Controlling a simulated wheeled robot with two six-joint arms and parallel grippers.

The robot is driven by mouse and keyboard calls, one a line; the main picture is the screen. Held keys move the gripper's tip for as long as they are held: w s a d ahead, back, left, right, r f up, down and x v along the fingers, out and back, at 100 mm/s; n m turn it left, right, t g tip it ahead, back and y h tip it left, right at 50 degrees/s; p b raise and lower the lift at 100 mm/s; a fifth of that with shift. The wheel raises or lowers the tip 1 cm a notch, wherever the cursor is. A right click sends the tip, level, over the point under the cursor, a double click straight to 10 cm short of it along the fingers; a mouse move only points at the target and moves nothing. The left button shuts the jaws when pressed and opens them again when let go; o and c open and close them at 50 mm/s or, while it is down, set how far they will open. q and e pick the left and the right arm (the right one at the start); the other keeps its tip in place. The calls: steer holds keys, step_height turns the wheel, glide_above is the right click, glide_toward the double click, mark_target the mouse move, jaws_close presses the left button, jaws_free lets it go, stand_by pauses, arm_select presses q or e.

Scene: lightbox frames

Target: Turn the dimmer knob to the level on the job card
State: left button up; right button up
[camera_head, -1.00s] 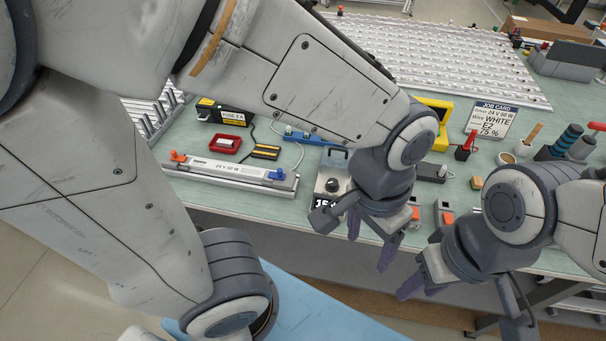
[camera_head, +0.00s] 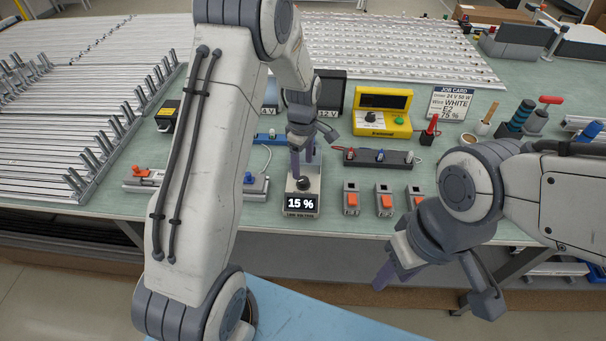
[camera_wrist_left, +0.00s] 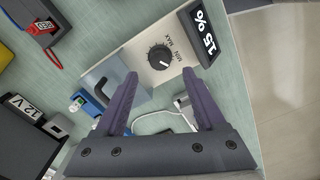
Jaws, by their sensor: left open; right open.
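The dimmer box has a black knob, which shows in the left wrist view (camera_wrist_left: 159,57) between MIN and MAX marks. Its display (camera_head: 301,203) reads 15 %. The job card (camera_head: 452,103) at the back right reads 24 V 50 W, WHITE, E2, 75 %. My left gripper (camera_head: 302,172) is over the dimmer, pointing down. In the left wrist view its two purple fingers (camera_wrist_left: 158,92) are open, on either side of the knob's line and apart from it. My right gripper (camera_head: 428,287) is open and empty in front of the table edge.
Several orange-switch connectors (camera_head: 384,201) stand right of the dimmer. A black strip (camera_head: 378,158) and a yellow meter (camera_head: 382,112) lie behind. A driver unit (camera_head: 142,178) lies left, partly hidden by my left arm. Aluminium rails (camera_head: 60,110) cover the far left.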

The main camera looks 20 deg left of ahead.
mark_target(303, 180)
arm_select(q)
steer(key=shift+f+p, duration=0.45)
steer(key=shift+f, duration=2.35)
jaws_close()
